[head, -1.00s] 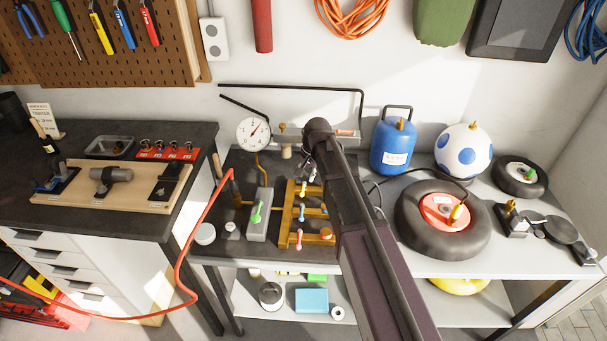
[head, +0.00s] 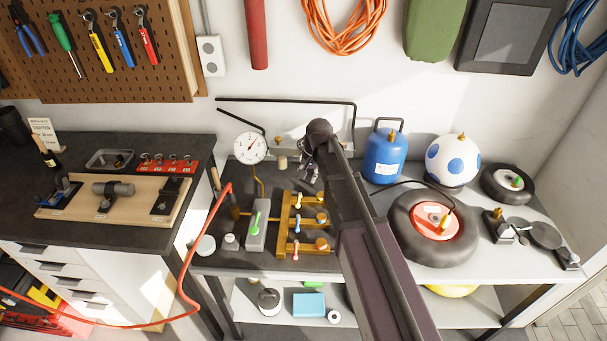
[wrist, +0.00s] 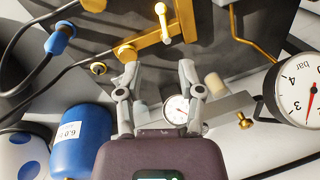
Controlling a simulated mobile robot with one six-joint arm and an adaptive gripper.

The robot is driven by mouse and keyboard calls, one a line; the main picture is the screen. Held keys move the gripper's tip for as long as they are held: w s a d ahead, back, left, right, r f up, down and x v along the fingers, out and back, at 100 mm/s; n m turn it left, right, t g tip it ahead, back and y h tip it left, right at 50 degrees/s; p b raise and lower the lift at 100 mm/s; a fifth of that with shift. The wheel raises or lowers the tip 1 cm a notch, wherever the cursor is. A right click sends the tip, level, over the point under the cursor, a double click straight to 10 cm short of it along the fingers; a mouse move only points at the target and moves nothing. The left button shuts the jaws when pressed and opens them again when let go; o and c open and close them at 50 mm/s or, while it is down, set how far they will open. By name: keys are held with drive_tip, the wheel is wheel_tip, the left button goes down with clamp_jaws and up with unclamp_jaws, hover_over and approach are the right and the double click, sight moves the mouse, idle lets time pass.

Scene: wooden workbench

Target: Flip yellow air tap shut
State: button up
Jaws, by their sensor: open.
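The yellow air tap (head: 298,200) is the rearmost of the levers on the brass manifold (head: 284,232). In the wrist view its pale yellow lever (wrist: 163,24) stands crosswise to the brass bar (wrist: 146,42). My gripper (head: 310,178) is just behind and right of this tap in the head view. In the wrist view my gripper (wrist: 159,72) has its fingers spread and empty, with the lever beyond the fingertips and apart from them. A blue tap (head: 298,223) and a pink-red tap (head: 296,246) sit in front on the manifold.
A green-levered grey block (head: 257,228) stands left of the manifold. A pressure gauge (head: 250,148) is behind, and another small dial (wrist: 177,108) shows between my fingers. A blue tank (head: 384,158) and a wheel (head: 400,230) stand to the right. A red hose (head: 205,225) hangs at left.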

drive_tip(key=s+d+f+n+b, duration=0.1)
drive_tip(key=s+d+f+b, duration=0.2)
drive_tip(key=s+d, duration=0.2)
drive_tip(key=s+d+f+n+h+b, duration=0.1)
drive_tip(key=s+d+f+b, duration=0.3)
drive_tip(key=s+d, duration=0.2)
drive_tip(key=s+d+f+n+b, duration=0.1)
drive_tip(key=s+d+f+b, duration=0.2)
drive_tip(key=s, duration=0.5)
drive_tip(key=shift+d+f+h+b, duration=0.2)
drive_tip(key=shift+d+f, duration=0.2)
drive_tip(key=shift+d, duration=0.2)
drive_tip(key=shift+d+f+h+b, duration=0.2)
drive_tip(key=shift+d+f, duration=0.15)
drive_tip(key=shift+d, duration=0.2)
drive_tip(key=shift+s+d+f+g, duration=0.3)
drive_tip(key=shift+s+d, duration=0.1)
drive_tip(key=shift+s, duration=0.15)
drive_tip(key=shift+s, duration=0.1)
